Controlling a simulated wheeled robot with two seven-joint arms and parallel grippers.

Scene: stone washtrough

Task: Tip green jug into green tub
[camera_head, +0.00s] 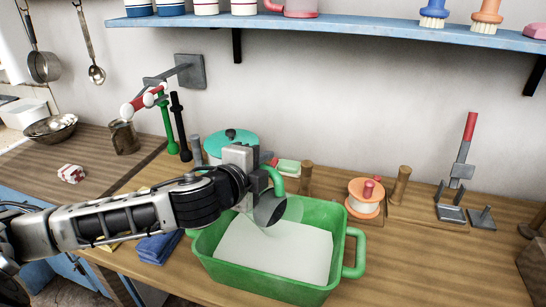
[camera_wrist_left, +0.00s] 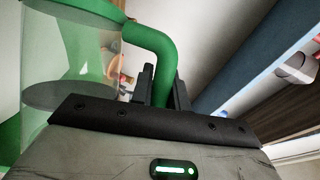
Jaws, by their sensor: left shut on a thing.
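The green jug (camera_head: 291,209) has a clear, see-through body and a green handle. It is tilted above the green tub (camera_head: 213,262), which stands on the wooden counter. My left gripper (camera_head: 262,180) is shut on the jug's handle. In the left wrist view, the green handle (camera_wrist_left: 154,45) runs down between the dark fingers (camera_wrist_left: 163,92), and the clear jug body (camera_wrist_left: 45,70) is at the left. A pale, flat surface fills the tub's inside; I cannot tell whether it is liquid or the tub's floor. My right gripper is not in view.
A teal-lidded pot (camera_head: 231,137) stands behind my left gripper. Wooden pegs and an orange-and-white spool (camera_head: 364,197) are right of it. A blue cloth (camera_head: 158,246) lies left of the tub. A blue shelf (camera_head: 350,30) overhangs the back; the front right counter is clear.

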